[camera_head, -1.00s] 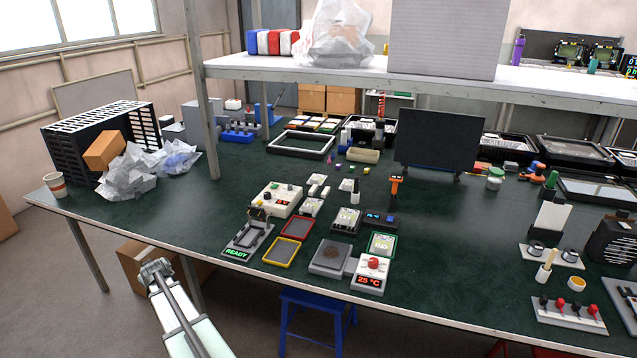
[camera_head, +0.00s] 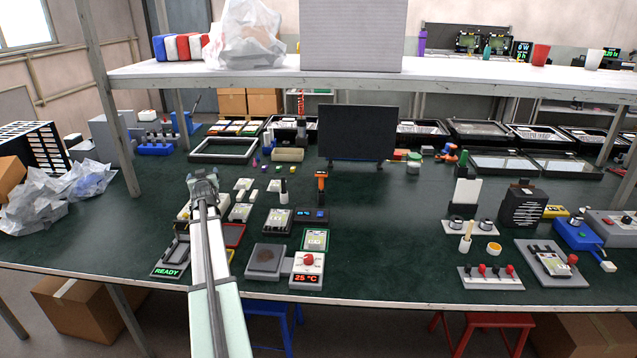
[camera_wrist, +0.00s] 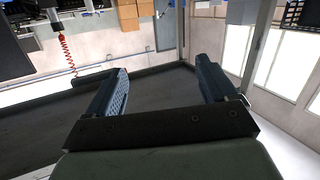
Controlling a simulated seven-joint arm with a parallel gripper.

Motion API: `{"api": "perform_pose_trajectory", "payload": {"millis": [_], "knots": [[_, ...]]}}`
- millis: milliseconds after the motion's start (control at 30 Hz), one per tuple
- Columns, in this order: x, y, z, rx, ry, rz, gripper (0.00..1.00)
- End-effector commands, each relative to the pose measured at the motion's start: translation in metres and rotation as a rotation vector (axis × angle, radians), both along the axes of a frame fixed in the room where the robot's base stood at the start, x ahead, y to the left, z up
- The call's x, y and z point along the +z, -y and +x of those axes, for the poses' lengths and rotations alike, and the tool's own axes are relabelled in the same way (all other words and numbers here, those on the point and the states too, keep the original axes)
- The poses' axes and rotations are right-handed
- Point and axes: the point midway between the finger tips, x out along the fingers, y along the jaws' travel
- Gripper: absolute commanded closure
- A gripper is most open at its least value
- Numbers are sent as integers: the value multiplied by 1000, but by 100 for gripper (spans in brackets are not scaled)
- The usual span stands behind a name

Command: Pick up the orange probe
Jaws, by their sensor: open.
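The orange probe (camera_head: 321,181) stands upright on the green table, with an orange top and a darker lower part. It is near the table's middle, just behind a black box with a blue display (camera_head: 312,215). My gripper (camera_head: 202,178) is to the left of the probe, above the table, and apart from it. In the wrist view my gripper (camera_wrist: 160,85) has its two fingers spread wide with nothing between them. I cannot make out the probe in the wrist view.
Small boxes and trays crowd the table below my gripper. A red-knobbed box (camera_head: 307,270) reads 25 °C. A dark panel (camera_head: 358,132) stands behind the probe. A shelf (camera_head: 300,85) spans above the back. Bare table lies right of the probe.

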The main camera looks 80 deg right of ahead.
Motion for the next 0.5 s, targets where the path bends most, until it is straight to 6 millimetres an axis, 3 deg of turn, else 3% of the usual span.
{"api": "perform_pose_trajectory", "payload": {"millis": [33, 200, 500], "knots": [[-4, 13, -32, -35, 13, 0, 15], [-20, 44, -123, -133, 51, -14, 15], [-54, 71, -286, -298, 92, -60, 15]]}}
